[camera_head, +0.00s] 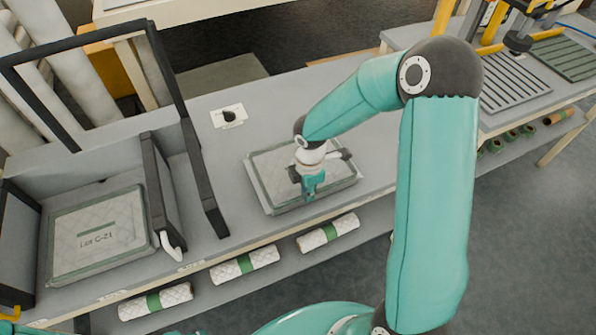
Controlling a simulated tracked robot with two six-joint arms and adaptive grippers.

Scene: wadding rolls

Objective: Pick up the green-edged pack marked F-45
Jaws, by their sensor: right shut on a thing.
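A green-edged pack (270,165) lies on the grey table, right of the black-framed station. Its quilted top shows, but my right arm and gripper cover part of it, and I cannot read any marking on it. My right gripper (311,194) reaches down over the middle of this pack and is shut on it. I cannot tell whether the pack is raised off the table. A second green-edged pack (97,240), marked "Lot C-21", lies inside the station at the left. My left gripper is not in view.
A black frame (203,180) stands left of the held pack. A small white plate with a black knob (229,116) sits behind it. White rolls with green bands (245,264) lie on the shelf below. Slotted plates (505,82) are on the far right bench.

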